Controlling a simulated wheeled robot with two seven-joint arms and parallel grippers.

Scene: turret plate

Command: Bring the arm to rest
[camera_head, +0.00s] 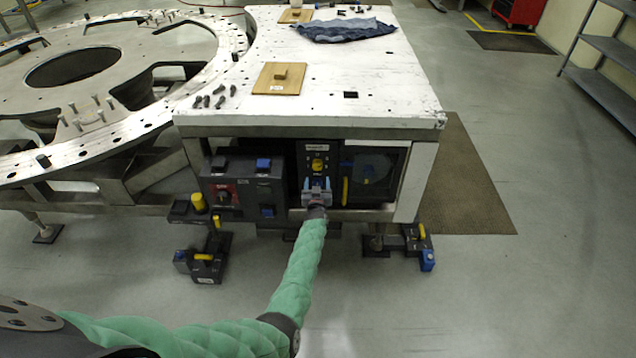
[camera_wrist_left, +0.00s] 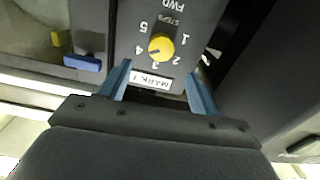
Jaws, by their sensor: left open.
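My left arm, in a green sleeve, reaches forward from the lower left in the head view. My left gripper (camera_head: 317,184) is in front of the control panel under the white table, just below a yellow knob (camera_head: 318,164). In the left wrist view the two blue fingers of the gripper (camera_wrist_left: 158,92) are apart, with nothing held between them. The yellow knob (camera_wrist_left: 161,46) is beyond the fingertips, on a dark panel with step numbers and a "MARK 7" label (camera_wrist_left: 152,83). I cannot tell whether the fingertips touch the panel. My right gripper is not in view.
The white table (camera_head: 350,80) bears wooden plates (camera_head: 281,78), bolts and a blue cloth (camera_head: 345,29). A large round metal plate (camera_head: 130,70) is at left. Dark boxes with switches (camera_head: 243,185) flank the panel. Floor at right (camera_head: 540,270) is clear; shelving (camera_head: 605,60) stands far right.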

